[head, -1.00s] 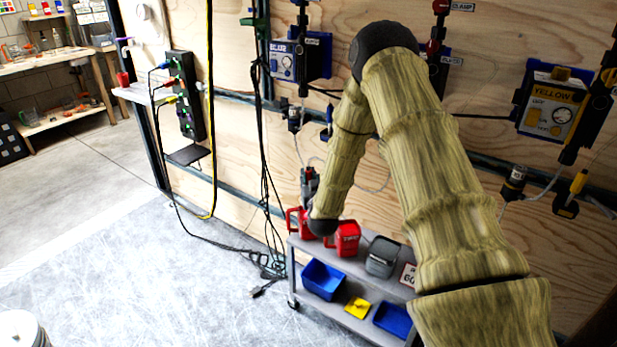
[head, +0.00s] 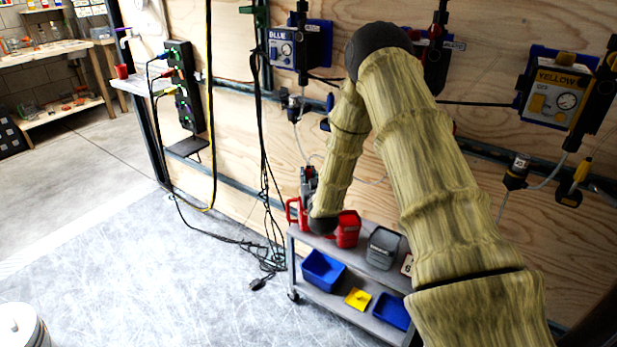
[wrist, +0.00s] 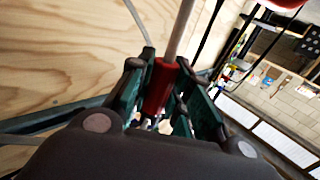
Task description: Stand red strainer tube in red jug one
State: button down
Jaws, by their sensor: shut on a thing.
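My gripper (wrist: 162,78) is shut on the red strainer tube (wrist: 161,86) in the wrist view; its red part sits between the green fingers and a pale thin rod runs up out of frame. In the head view my gripper (head: 308,182) is small, above the left end of the cart's top shelf. A red jug (head: 292,212) stands there, just left of my wrist and partly hidden by it; no number shows on it. A second red jug (head: 348,230) stands right of my wrist, partly covered. The tube cannot be made out in the head view.
The grey cart (head: 333,306) also bears a grey jug (head: 382,248); blue bins (head: 323,268) and a yellow piece (head: 357,298) are on its lower shelf. Black cables (head: 265,180) hang left of the cart. A plywood wall (head: 235,130) stands behind.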

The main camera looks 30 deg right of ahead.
jog(key=shift+f+b, duration=0.5)
jog(key=shift+f, duration=0.35)
dwell(0.8)
jog(key=c, duration=1.2)
grip_release()
jog(key=shift+c, duration=0.2)
jog(key=v, duration=1.2)
